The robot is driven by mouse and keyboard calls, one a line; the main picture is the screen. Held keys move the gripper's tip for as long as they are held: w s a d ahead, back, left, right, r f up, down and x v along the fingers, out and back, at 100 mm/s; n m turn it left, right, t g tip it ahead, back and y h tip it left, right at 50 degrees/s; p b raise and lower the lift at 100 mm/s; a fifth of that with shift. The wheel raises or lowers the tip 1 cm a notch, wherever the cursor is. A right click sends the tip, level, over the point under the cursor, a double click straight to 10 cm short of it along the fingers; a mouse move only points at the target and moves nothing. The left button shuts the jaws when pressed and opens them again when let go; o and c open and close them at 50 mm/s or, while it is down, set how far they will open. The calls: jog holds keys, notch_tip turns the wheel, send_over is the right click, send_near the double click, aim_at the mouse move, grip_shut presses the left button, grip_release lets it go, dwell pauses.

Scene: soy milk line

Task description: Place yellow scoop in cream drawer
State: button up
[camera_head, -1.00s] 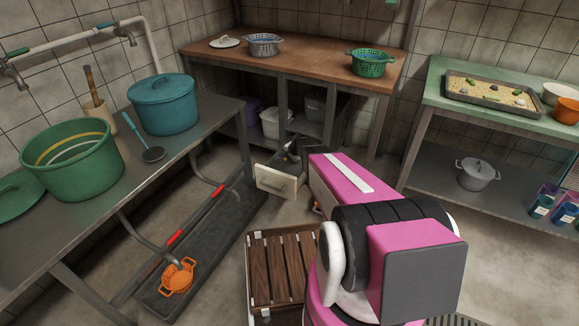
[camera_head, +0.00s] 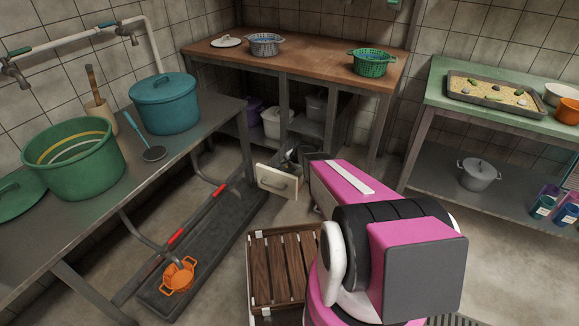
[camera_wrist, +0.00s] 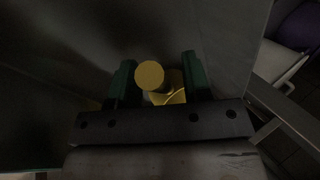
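The cream drawer (camera_head: 276,183) stands pulled open below the brown-topped bench, its cream front with a handle facing me. My arm reaches over to it, and the gripper end is mostly hidden behind the pink arm, at or just above the drawer's opening. In the wrist view my gripper (camera_wrist: 158,58) has two green fingers with the yellow scoop (camera_wrist: 150,75) between them. Its round handle end faces the camera, and its yellow parts fill the gap between the fingers. The gripper looks shut on it. The scoop's lower part is hidden, and whether it touches the drawer floor cannot be told.
A slatted wooden crate (camera_head: 284,268) stands on the floor in front of the drawer. Left is a metal table with a green tub (camera_head: 75,165) and teal pot (camera_head: 165,105). A green-topped table (camera_head: 500,112) stands right.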

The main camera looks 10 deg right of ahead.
jog(key=shift+r, duration=0.1)
jog(key=v, duration=1.2)
jog(key=s+r+n+g+h, duration=0.1)
jog(key=s+r+n, duration=0.2)
jog(key=s, duration=0.6)
jog(key=s+a+r+n+g+h, duration=0.1)
jog(key=s+r+n, duration=0.3)
jog(key=s, duration=0.5)
jog(key=s+a+r+n+g+h, duration=0.1)
jog(key=s+r+n+g, duration=0.2)
jog(key=s+r, duration=0.4)
jog(key=shift+s+r+n, duration=0.2)
jog(key=shift+s+n, duration=0.1)
jog(key=shift+s, duration=0.75)
jog(key=shift+a, duration=0.1)
